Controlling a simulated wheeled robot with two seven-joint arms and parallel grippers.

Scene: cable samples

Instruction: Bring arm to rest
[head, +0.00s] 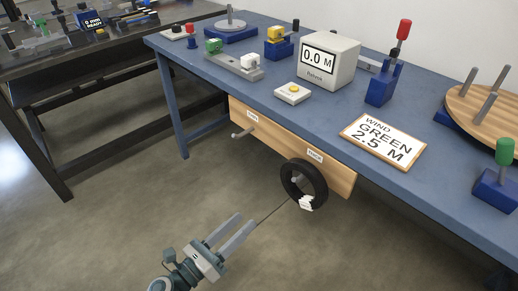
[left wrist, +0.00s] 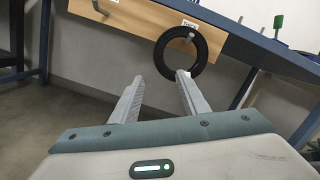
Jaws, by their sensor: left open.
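My left gripper (head: 231,234) is in the lower middle of the head view, in front of the blue table and below its top. It is open with nothing between its fingers. In the left wrist view its two fingers (left wrist: 157,88) stand apart. A black ring-shaped coil (head: 304,181) hangs on a peg on the wooden front board, with a small white tag at its lower edge. The coil also shows in the left wrist view (left wrist: 161,58), beyond the fingers and apart from them. My right gripper is not in view.
The blue table (head: 290,115) carries a white display box (head: 328,60) reading 0.0 M, a sign (head: 383,141) reading WIND GREEN 2.5 M, and a wooden disc with pegs (head: 487,108). A wooden board (head: 270,140) with pegs fronts it. Floor around my left gripper is clear.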

